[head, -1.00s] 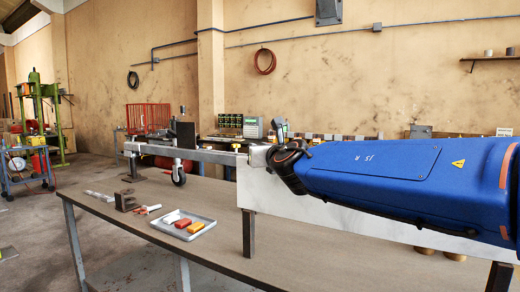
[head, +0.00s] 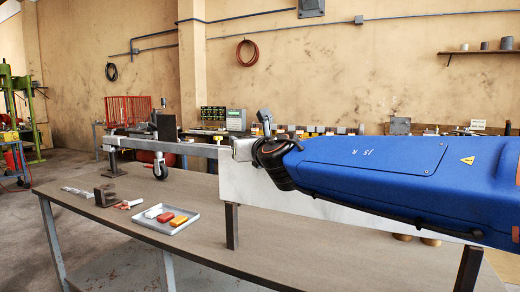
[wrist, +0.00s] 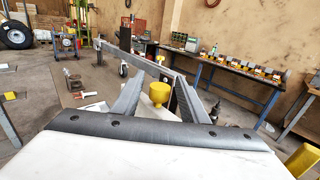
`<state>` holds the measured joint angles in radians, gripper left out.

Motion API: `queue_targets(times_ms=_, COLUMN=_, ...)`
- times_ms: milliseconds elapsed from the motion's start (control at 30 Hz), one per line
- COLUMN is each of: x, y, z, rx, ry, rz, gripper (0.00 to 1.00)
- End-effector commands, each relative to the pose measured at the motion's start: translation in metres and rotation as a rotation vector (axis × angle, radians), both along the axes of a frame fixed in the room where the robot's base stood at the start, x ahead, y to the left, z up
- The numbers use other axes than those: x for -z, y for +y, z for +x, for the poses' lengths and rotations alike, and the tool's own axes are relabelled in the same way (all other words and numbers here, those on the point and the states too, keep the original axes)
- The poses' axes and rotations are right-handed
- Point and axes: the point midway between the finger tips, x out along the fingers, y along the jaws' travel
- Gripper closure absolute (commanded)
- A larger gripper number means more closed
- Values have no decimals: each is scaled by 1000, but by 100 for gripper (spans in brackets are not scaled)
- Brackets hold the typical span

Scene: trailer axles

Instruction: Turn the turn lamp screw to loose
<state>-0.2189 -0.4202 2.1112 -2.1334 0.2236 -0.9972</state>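A yellow knob (wrist: 158,92) on a short stem stands upright in the middle of the wrist view, probably the turn lamp screw. My gripper (wrist: 160,77) is open, with its two grey fingers apart on either side of the knob in the picture. I see gaps between the knob and both fingers, and cannot tell its depth relative to the fingertips. A smaller yellow knob (wrist: 160,59) sits farther off on the grey trailer beam (wrist: 132,50). In the head view, a small yellow knob (head: 218,139) shows on the beam, left of my blue arm. The fingertips are not clear there.
The workbench (head: 120,218) carries a metal tray (head: 170,219) with red and orange pieces, and a dark bracket (head: 105,195). A caster wheel (head: 160,168) hangs under the beam. A white panel (head: 275,192) stands below my arm.

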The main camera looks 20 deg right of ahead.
Motion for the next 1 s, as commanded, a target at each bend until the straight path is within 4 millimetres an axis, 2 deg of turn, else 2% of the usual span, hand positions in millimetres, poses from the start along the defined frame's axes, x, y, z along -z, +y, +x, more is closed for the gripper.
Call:
queue_targets(times_ms=100, x=-1, y=0, z=-21, rx=-1, ry=-2, rz=3, gripper=60)
queue_targets(times_ms=700, x=-1, y=-3, z=-113, rx=-3, ry=-3, rz=3, gripper=60)
queue_targets(times_ms=1000, x=-1, y=-4, z=-140, rx=-1, ry=-2, rz=1, gripper=60)
